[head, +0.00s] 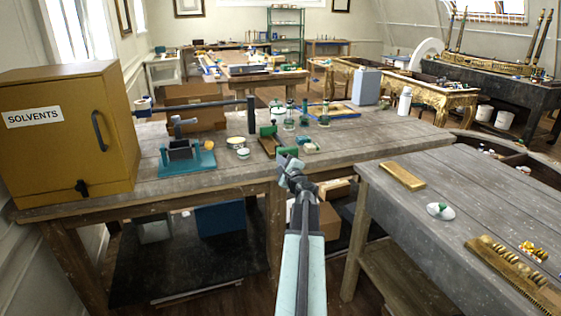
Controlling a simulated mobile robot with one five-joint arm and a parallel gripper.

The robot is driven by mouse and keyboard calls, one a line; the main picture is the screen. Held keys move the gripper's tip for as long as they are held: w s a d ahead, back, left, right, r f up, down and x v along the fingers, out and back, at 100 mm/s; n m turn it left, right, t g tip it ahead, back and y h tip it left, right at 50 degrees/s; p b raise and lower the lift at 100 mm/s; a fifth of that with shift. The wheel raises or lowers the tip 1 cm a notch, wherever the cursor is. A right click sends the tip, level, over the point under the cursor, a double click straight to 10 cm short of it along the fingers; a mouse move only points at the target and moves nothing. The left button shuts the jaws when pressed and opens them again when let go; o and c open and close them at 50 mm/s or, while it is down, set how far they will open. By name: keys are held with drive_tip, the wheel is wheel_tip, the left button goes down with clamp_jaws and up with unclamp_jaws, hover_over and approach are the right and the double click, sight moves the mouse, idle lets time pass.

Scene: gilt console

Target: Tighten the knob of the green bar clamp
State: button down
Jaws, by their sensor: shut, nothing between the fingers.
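The green bar clamp (268,131) appears to be the small green-ended item near the front edge of the long wooden bench. A second green part (288,152) shows just beyond my gripper, and a brown piece lies between the two. The clamp's knob is too small to make out, and part of the clamp may be hidden behind my gripper. My gripper (284,163) is at the end of my pale arm, close in front of the clamp in the picture. It is shut and empty. I cannot tell whether it touches the clamp.
A teal vise (187,161) and a yellow solvents cabinet (70,130) stand to the left. Glass jars (289,118) and small tubs (236,142) stand around the clamp. A grey table (470,195) with gilt pieces is at the right, with a gap between.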

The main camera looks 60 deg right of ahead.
drive_tip(key=shift+s+d+r+p, duration=0.35)
drive_tip(key=shift+d+r, duration=0.05)
drive_tip(key=shift+r, duration=0.1)
drive_tip(key=v, duration=0.6)
drive_tip(key=shift+w+a+r+p, duration=0.2)
drive_tip(key=shift+w+a+p, duration=0.1)
drive_tip(key=shift+a, duration=0.1)
